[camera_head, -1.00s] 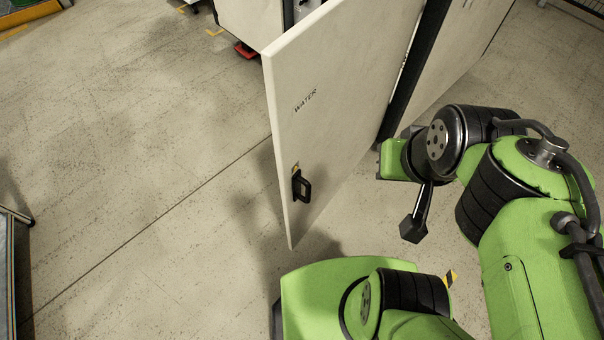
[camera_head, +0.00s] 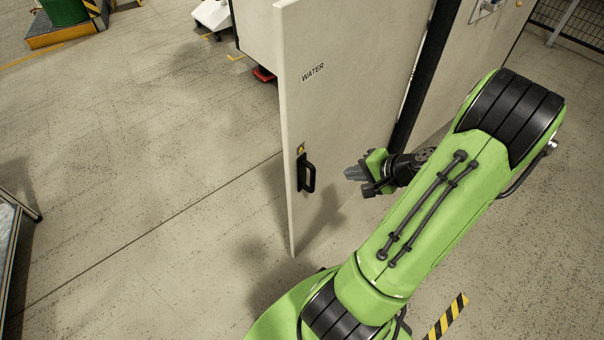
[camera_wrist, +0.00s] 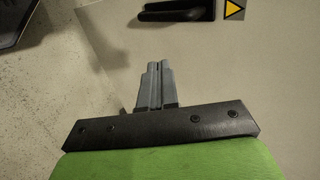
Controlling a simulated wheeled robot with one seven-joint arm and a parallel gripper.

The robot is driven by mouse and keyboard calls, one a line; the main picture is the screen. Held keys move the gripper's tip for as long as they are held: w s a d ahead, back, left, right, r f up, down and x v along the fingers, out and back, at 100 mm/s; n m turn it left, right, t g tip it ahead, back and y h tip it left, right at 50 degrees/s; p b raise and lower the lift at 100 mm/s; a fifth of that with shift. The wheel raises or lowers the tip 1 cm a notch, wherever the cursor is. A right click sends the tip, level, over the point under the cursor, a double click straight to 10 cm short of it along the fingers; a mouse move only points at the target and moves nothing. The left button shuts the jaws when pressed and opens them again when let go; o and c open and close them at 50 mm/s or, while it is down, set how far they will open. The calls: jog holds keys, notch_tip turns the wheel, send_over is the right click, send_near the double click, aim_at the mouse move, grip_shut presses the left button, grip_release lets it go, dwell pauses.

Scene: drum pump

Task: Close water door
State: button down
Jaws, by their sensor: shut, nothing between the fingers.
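The white water door (camera_head: 345,95), lettered WATER, stands swung open from its cabinet. Its black handle (camera_head: 307,173) is near the free left edge, under a small yellow warning sticker. My gripper (camera_head: 352,173) is shut and empty, to the right of the handle on the lettered side of the door, its fingers pointing left. In the wrist view the closed grey fingers of my gripper (camera_wrist: 154,68) point toward the door panel (camera_wrist: 255,70). The handle (camera_wrist: 176,11) shows at the top edge there, apart from the fingertips. I cannot tell whether the fingers touch the panel.
The cabinet (camera_head: 470,50) extends to the back right, with a dark frame post (camera_head: 420,75) at the door's far side. A white wheeled unit (camera_head: 213,14) stands behind. A cart or table (camera_head: 12,235) is at the far left. The floor left of the door is clear.

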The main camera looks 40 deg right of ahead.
jog(key=b, duration=0.3)
send_near(317, 166)
jog(key=a+f, duration=0.2)
jog(key=a, duration=0.2)
jog(key=shift+w+a+r+b, duration=0.1)
jog(key=shift+w+r+b, duration=0.15)
jog(key=shift+w, duration=0.65)
jog(key=shift+w+a+r+b, duration=0.15)
jog(key=shift+w+r, duration=0.1)
jog(key=shift+w, duration=0.65)
